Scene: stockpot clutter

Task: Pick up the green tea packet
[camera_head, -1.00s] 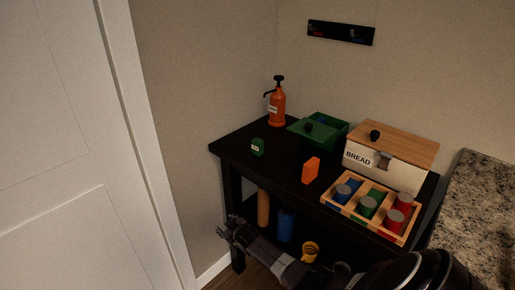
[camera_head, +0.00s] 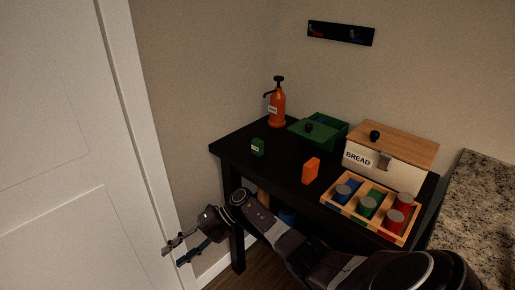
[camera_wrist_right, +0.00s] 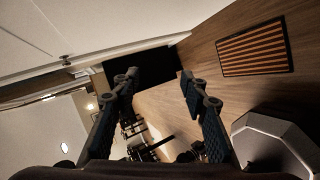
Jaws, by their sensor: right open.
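In the right wrist view the spread fingers of the right gripper (camera_wrist_right: 155,80) show with floor and walls beyond; the packet is not in that view. My left gripper is not in view.
An orange box (camera_head: 311,170), orange pump bottle (camera_head: 277,105), green box (camera_head: 325,128), bread box (camera_head: 385,172) and wooden can tray (camera_head: 339,209) stand on the table. The white door (camera_head: 75,150) is at left, a granite counter (camera_head: 475,205) at right. Table room around the packet is clear.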

